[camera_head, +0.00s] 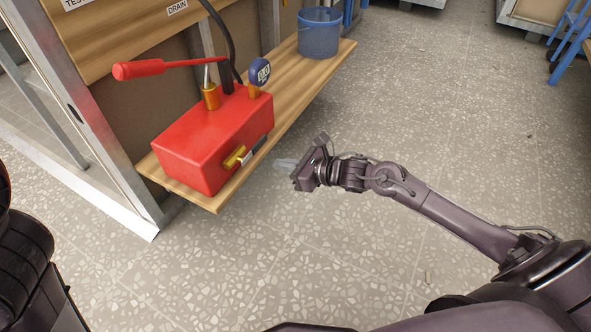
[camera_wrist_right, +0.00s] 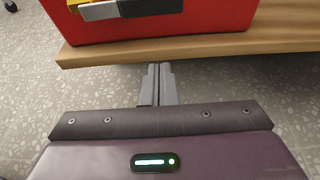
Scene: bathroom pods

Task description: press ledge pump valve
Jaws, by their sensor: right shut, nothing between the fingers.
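The red pump box (camera_head: 212,139) stands on a wooden ledge (camera_head: 291,92). A yellow valve (camera_head: 235,157) with a grey end sits low on the box's side facing my right arm. In the right wrist view the valve (camera_wrist_right: 100,10) shows at the top edge, partly cut off, against the red box (camera_wrist_right: 200,20). My right gripper (camera_head: 281,164) is shut and empty. It is just off the ledge's edge, to the right of the valve and apart from it. Its fingers (camera_wrist_right: 158,82) point toward the ledge in the wrist view. My left gripper is not in view.
A red pump handle (camera_head: 140,69), a brass fitting (camera_head: 211,97) and a round blue gauge (camera_head: 259,72) stand on top of the box. A blue bucket (camera_head: 319,35) sits at the ledge's far end. The speckled floor (camera_head: 400,110) beside the ledge is clear.

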